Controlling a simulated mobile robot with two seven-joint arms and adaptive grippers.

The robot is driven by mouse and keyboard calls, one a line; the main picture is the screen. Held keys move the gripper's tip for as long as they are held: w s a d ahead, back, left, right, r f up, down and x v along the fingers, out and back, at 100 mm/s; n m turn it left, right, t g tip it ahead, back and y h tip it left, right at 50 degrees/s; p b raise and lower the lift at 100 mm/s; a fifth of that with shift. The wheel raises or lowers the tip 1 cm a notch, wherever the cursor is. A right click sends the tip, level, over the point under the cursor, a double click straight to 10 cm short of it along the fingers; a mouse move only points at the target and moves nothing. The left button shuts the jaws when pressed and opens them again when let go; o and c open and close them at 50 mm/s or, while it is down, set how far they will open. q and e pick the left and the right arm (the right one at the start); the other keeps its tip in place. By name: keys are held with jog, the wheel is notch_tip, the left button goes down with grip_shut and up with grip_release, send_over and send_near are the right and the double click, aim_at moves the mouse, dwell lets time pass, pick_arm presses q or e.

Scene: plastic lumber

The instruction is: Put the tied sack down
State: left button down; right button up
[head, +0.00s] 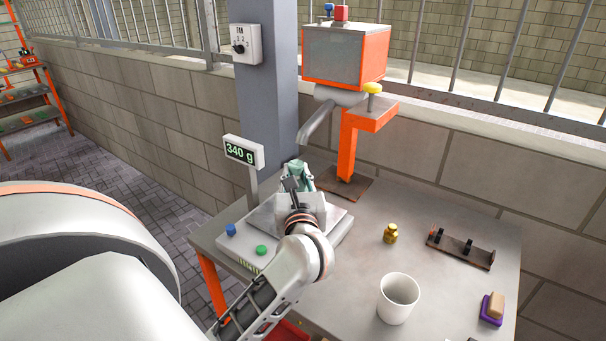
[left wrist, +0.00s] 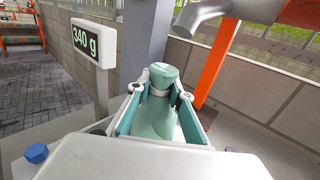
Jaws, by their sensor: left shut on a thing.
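The tied sack (left wrist: 160,110) is pale green with a gathered, tied neck. In the left wrist view it stands between the two fingers of my left gripper (left wrist: 158,92), which is shut on it. In the head view my left gripper (head: 296,180) is over the weighing plate (head: 335,212) of the scale, and only a little of the sack shows behind it. The scale's display (head: 244,152) reads 340 g, and it also shows in the left wrist view (left wrist: 86,42). The underside of the sack is hidden. My right gripper is not in view.
An orange dispenser (head: 345,55) with a grey spout stands behind the scale. A brass weight (head: 390,233), a white cup (head: 397,298), a rack (head: 460,248) and a brush-like block (head: 492,308) are on the table (head: 440,215). The table between scale and rack is mostly clear.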

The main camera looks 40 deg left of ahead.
pick_arm(q)
jog(key=shift+s+d+r, duration=0.15)
jog(key=shift+d+r, duration=0.1)
jog(key=shift+d, duration=0.15)
jog(key=shift+s, duration=0.1)
jog(key=shift+a, duration=0.25)
jog(key=shift+f, duration=0.2)
jog(key=c, duration=1.8)
grip_release()
jog(key=shift+d, duration=0.1)
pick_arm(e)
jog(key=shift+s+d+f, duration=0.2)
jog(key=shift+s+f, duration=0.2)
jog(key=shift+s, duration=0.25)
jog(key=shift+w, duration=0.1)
